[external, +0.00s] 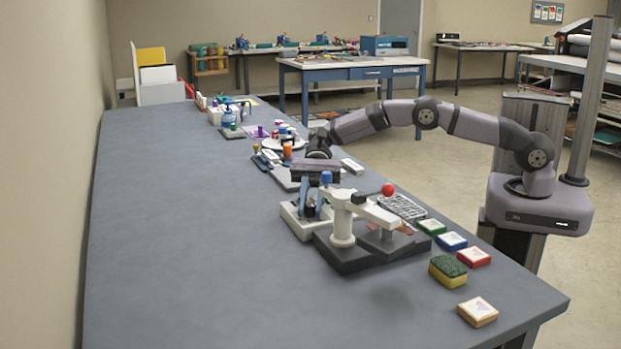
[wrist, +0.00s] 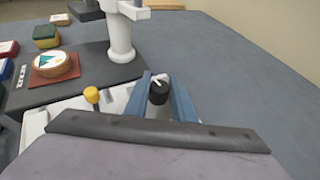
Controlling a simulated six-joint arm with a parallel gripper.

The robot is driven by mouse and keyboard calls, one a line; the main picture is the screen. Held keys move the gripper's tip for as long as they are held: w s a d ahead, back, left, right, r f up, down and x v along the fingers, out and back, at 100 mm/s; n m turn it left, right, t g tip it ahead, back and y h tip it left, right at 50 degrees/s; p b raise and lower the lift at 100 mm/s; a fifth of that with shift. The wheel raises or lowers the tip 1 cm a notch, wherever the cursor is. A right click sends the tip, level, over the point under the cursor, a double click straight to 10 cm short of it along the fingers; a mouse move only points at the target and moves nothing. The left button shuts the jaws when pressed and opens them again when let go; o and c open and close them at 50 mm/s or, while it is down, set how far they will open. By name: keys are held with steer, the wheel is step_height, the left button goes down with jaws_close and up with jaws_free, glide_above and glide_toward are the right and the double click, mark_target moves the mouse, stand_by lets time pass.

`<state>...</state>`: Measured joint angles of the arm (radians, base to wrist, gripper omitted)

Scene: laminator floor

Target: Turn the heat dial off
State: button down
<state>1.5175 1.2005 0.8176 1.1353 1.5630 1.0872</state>
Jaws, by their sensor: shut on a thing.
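The heat dial (wrist: 158,94) is a black knob with a white pointer, seen in the wrist view on the white control box (wrist: 35,124). My gripper (wrist: 159,88) points down with its two blue fingers on either side of the dial, shut on it. The white pointer slants up toward the right in that view. In the external view, my gripper (external: 315,205) is over the white box (external: 296,222), and the fingers hide the dial. A yellow-topped knob (wrist: 92,96) stands on the box beside the gripper. The dial's markings cannot be read.
A press with a white column (external: 343,222), dark base (external: 350,257) and red ball handle (external: 388,190) stands close beside my gripper. A sponge (external: 447,270) and several coloured tiles lie at the right edge. The bench's left side (external: 180,230) is clear.

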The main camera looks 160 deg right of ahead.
mark_target(310, 205)
steer(key=shift+y, duration=0.3)
stand_by(0.4)
steer(key=c, duration=1.5)
jaws_free()
steer(key=shift+s, duration=0.1)
steer(key=shift+s+d+r+b, duration=0.25)
steer(key=shift+s+b, duration=0.15)
steer(key=shift+s, duration=0.2)
steer(key=v, duration=0.3)
steer(key=shift+s+r, duration=0.3)
steer(key=shift+r, duration=0.05)
steer(key=shift+p+v, duration=0.7)
steer(key=shift+v, duration=0.25)
steer(key=shift+f, duration=0.15)
